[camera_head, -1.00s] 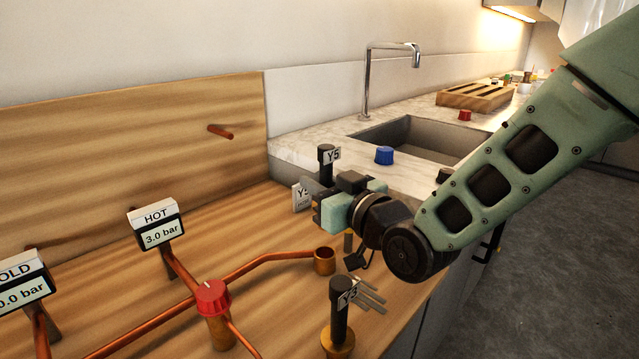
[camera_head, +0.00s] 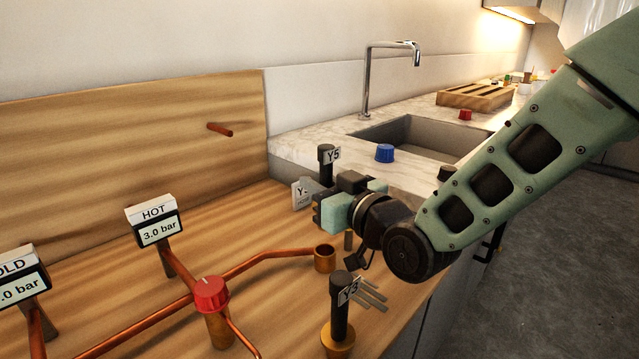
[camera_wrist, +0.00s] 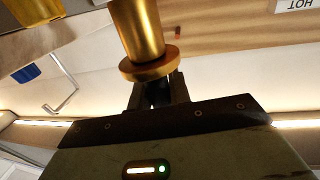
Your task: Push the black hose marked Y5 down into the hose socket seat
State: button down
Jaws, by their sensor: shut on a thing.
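The black hose marked Y5 (camera_head: 326,168) stands upright at the back right of the wooden counter. My gripper (camera_head: 322,200) is shut on it below its label, seen from the side. In the wrist view, which is upside down, the fingers (camera_wrist: 158,95) close on the dark hose beside the flange of a brass fitting (camera_wrist: 138,30). The head view hides this fitting behind the gripper. The open copper socket (camera_head: 325,259) ends a copper pipe, in front of the gripper and apart from the hose.
A second black hose with a label (camera_head: 340,306) stands in a brass base at the front. A grey tag (camera_head: 302,192) is just left of the gripper. A red valve knob (camera_head: 210,294) and the HOT gauge (camera_head: 157,226) stand left. A blue cap (camera_head: 384,153) sits near the sink.

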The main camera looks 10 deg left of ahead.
jog(key=shift+f+b, duration=3.3)
jog(key=shift+f, duration=0.2)
jog(key=c, duration=1.2)
grip_release()
jog(key=b+v, duration=0.2)
jog(key=v, duration=1.3)
jog(key=shift+w+d+f+b, duration=0.1)
jog(key=shift+b, duration=0.25)
jog(key=shift+w+f+b, duration=0.1)
jog(key=shift+f+b, duration=0.05)
jog(key=shift+b, duration=2)
jog(key=shift+y+b, duration=0.3)
jog(key=shift+b, duration=0.3)
jog(key=b+v, duration=0.1)
jog(key=b, duration=0.3)
jog(key=shift+s+d+b, duration=0.1)
jog(key=shift+s+b, duration=0.15)
jog(key=shift+b, duration=0.1)
jog(key=shift+s+d+r+b, duration=0.25)
jog(key=shift+s+d+b, duration=0.1)
jog(key=shift+b, duration=0.65)
